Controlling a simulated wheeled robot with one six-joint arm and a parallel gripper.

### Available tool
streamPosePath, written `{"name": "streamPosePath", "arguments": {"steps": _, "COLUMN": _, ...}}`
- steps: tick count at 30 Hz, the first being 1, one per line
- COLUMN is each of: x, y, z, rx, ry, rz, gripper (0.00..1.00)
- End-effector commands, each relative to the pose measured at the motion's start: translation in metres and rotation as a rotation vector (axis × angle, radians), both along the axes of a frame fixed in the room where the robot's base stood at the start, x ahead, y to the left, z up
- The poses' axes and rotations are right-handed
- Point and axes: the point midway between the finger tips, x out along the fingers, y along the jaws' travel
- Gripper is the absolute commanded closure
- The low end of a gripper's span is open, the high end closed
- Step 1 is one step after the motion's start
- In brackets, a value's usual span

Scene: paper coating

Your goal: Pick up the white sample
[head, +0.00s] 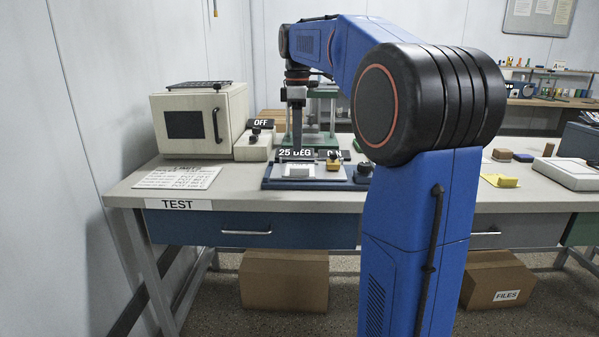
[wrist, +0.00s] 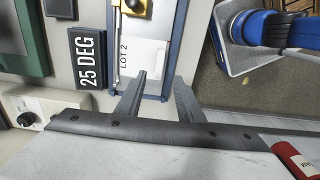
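The white sample (wrist: 145,60), marked "LOT 2", lies flat on a blue-framed device (wrist: 170,45) in the wrist view. In the head view the sample (head: 299,171) shows as a small white piece on the blue device (head: 275,184), below the "25 DEG" sign. My gripper (wrist: 160,78) is open, with a clear gap between its two fingers and nothing held. In the head view my gripper (head: 297,143) hangs pointing down above the rear of the device. The left finger overlaps the sample's lower part in the wrist view; their height gap is hard to tell.
A brass-coloured clamp part (wrist: 116,45) stands beside the sample. The "25 DEG" sign (wrist: 90,58) is close by. A beige oven-like box (head: 200,122) stands at left, with a printed sheet (head: 178,178) before it.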

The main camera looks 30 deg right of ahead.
Motion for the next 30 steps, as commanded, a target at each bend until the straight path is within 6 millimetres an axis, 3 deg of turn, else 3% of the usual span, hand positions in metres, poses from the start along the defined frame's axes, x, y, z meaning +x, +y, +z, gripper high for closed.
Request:
{"name": "streamPosePath", "arguments": {"steps": 3, "x": -0.001, "y": 0.000, "z": -0.015, "rx": 0.001, "ry": 0.001, "rz": 0.000, "gripper": 0.66}}
{"name": "streamPosePath", "arguments": {"steps": 11, "x": -0.001, "y": -0.001, "z": -0.030, "rx": 0.000, "ry": 0.000, "rz": -0.001, "gripper": 0.66}}
{"name": "streamPosePath", "arguments": {"steps": 21, "x": -0.002, "y": -0.005, "z": -0.071, "rx": 0.000, "ry": 0.000, "rz": 0.000, "gripper": 0.66}}
{"name": "streamPosePath", "arguments": {"steps": 30, "x": -0.002, "y": -0.005, "z": -0.076, "rx": -0.001, "ry": -0.001, "rz": 0.000, "gripper": 0.66}}
